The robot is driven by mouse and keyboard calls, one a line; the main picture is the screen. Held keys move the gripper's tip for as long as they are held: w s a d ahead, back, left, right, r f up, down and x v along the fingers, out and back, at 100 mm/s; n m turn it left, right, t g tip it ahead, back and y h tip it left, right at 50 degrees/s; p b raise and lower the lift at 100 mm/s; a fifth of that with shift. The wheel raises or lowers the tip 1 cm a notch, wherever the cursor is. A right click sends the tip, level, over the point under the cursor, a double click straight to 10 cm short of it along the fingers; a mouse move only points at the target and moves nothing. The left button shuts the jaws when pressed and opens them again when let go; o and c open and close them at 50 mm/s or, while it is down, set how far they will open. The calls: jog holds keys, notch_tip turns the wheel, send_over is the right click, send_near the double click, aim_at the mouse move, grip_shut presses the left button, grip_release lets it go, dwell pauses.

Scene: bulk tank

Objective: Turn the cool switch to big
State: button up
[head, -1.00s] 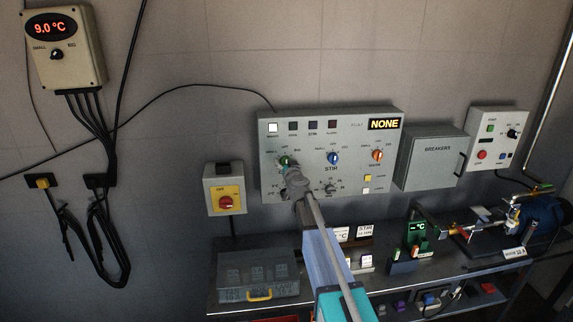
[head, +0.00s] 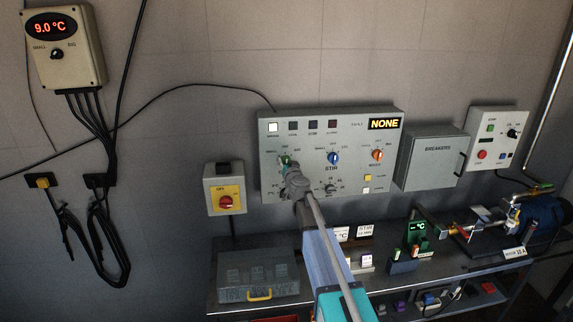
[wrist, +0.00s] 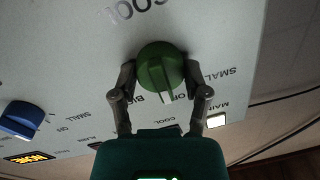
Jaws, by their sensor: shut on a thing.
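The cool switch is a green knob (wrist: 160,68) at the centre of the wrist view, with COOL lettering above it. Its white pointer end faces down in that view, at or close to the OFF label, with BIG to the left and SMALL to the right. My gripper (wrist: 158,75) has one finger on each side of the knob and is shut on it. In the head view, the knob (head: 284,160) is at the left of the control panel (head: 345,118), partly hidden by my gripper (head: 290,172).
A blue STIR knob (head: 333,158) and an orange knob (head: 377,155) sit to the right on the panel. A red-and-yellow switch box (head: 225,188) is left of my arm. The bench (head: 400,280) below carries several devices. The breaker box (head: 432,160) is further right.

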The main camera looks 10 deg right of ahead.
jog(key=m, duration=0.5)
jog(key=shift+f+b, duration=0.1)
jog(key=shift+b, duration=0.2)
jog(key=shift+m+t, duration=0.3)
jog(key=shift+m, duration=1.8)
jog(key=o, duration=1.2)
jog(key=shift+c, duration=0.2)
jog(key=shift+n, duration=0.4)
